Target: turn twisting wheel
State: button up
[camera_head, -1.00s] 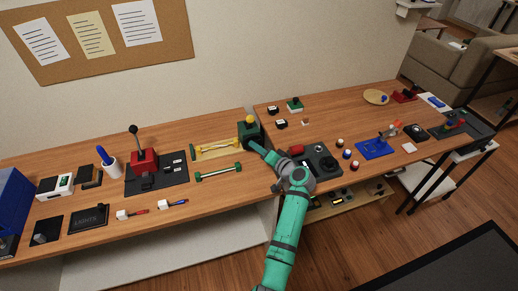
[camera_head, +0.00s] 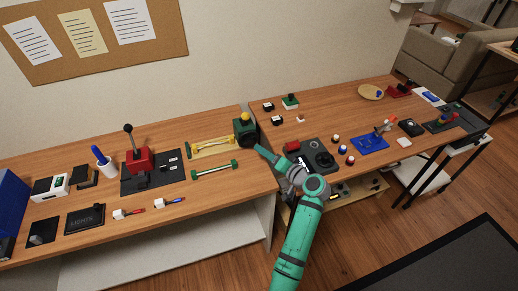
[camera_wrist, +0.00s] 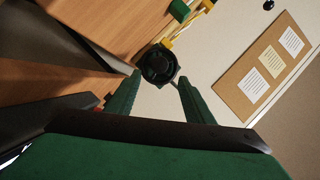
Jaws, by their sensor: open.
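The twisting wheel (camera_wrist: 157,63) is a dark round wheel with a hub, seen in the wrist view just beyond my fingertips. In the head view it belongs to a dark green box with a yellow knob on top (camera_head: 245,127), near the seam between the two tables. My gripper (camera_wrist: 156,88) is open and empty, with its two green fingers spread to either side below the wheel. In the head view my gripper (camera_head: 260,149) points at the box from the front right. I see a small gap between the fingertips and the wheel, and no clear contact.
A yellow-handled tray (camera_head: 212,146) and a green-ended bar (camera_head: 214,169) lie left of the box. A dark panel with a red part (camera_head: 318,155) sits close to my arm on the right. A red lever unit (camera_head: 138,160) stands farther left.

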jog(key=shift+v, duration=1.55)
